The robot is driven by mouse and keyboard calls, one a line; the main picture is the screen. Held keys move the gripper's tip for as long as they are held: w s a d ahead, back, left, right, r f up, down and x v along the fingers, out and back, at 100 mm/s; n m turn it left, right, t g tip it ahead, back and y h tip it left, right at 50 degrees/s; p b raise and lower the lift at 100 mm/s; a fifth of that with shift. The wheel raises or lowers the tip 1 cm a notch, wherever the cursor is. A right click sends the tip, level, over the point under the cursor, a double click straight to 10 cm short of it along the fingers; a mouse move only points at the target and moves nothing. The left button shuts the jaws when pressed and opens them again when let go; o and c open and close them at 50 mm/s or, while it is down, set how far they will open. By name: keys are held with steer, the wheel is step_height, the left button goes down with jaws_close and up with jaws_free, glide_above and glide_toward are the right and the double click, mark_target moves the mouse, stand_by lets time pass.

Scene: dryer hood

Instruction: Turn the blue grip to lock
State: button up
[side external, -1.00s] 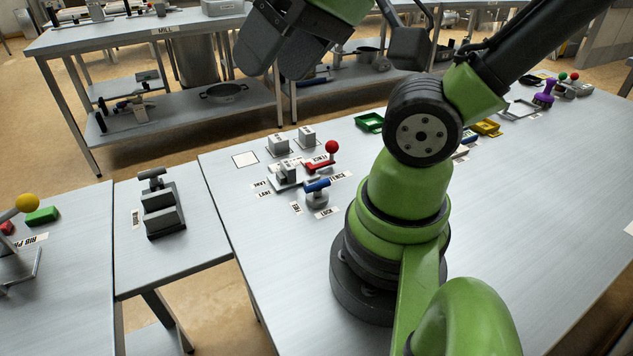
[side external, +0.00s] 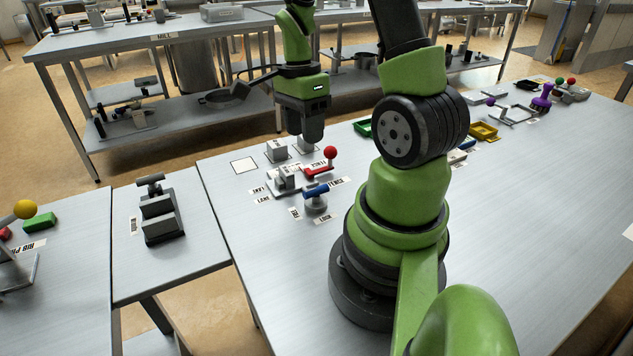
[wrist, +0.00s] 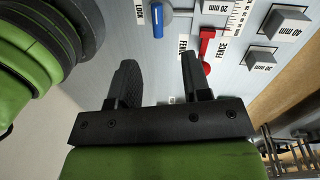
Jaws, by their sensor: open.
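The blue grip (side external: 315,190) sits on a round grey base on the table, with a paper label reading LOCK (side external: 326,218) in front of it and another label to its left. In the wrist view the blue grip (wrist: 157,17) shows at the top, beside its LOCK label, beyond and left of my fingers. My gripper (side external: 303,138) points down above the table, behind the blue grip and the red-knobbed lever. It is open and empty in the wrist view (wrist: 160,78), with a wide gap between the fingers.
A red lever with a ball knob (side external: 330,154) stands close behind the blue grip. Grey blocks (side external: 276,150) stand near my gripper. Green (side external: 362,127) and yellow (side external: 484,131) trays lie to the right.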

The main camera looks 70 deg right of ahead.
mark_target(316, 194)
steer(key=shift+m+g, duration=0.3)
steer(key=shift+m, duration=0.5)
steer(key=f, duration=0.4)
steer(key=s+f, duration=0.1)
steer(key=f, duration=0.2)
steer(key=s+f, duration=0.1)
steer(key=f, duration=0.3)
steer(key=shift+s+a+f, duration=0.15)
steer(key=shift+a+f, duration=0.05)
steer(key=shift+f, duration=0.15)
jaws_close()
